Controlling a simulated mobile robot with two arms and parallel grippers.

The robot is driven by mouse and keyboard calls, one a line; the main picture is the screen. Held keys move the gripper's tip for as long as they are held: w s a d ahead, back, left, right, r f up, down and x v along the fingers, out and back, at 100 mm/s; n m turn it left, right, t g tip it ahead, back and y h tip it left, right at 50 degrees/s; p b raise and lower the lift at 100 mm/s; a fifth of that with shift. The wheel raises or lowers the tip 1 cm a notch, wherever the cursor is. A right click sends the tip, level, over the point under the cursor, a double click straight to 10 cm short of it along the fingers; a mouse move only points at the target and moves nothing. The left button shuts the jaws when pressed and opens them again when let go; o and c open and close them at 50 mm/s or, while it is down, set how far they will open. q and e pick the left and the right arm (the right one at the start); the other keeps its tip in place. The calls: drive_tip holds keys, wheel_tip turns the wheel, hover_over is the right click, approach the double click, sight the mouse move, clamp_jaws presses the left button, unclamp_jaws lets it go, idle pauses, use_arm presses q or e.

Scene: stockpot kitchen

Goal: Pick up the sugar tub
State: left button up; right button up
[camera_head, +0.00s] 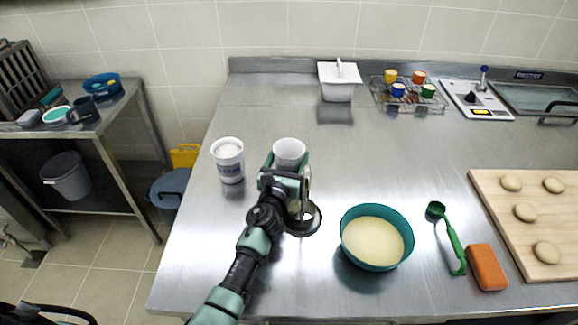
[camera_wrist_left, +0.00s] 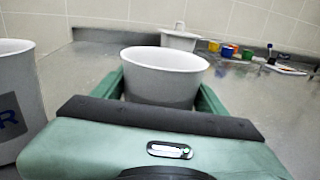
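Two white tubs stand on the steel counter. The left tub (camera_head: 228,160) holds white contents; in the left wrist view its dark label (camera_wrist_left: 8,128) shows only a final "R". The other tub (camera_head: 290,152) is between the fingers of my left gripper (camera_head: 288,172). In the left wrist view this tub (camera_wrist_left: 163,85) has a green finger close on each side, its label is not visible, and its contents are hidden. I cannot tell which tub is the sugar, or whether the fingers press on the tub between them. My right gripper is not in view.
A dark round thing (camera_head: 303,218) lies beside my left wrist. A teal bowl of batter (camera_head: 372,263), green spoon (camera_head: 449,240), orange sponge (camera_head: 487,267) and dough board (camera_head: 495,215) are to the right. A white lidded container (camera_head: 339,82) and cup rack (camera_head: 405,96) stand behind.

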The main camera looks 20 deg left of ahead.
use_arm(q)
drive_tip(key=c, duration=0.8)
drive_tip(key=shift+r, duration=0.1)
drive_tip(key=shift+w+r+p, duration=0.1)
drive_tip(key=shift+r+p, duration=0.5)
drive_tip(key=shift+r, duration=0.05)
wheel_tip(320, 180, up, 19)
drive_tip(key=p, duration=0.8)
drive_tip(key=shift+f, duration=0.2)
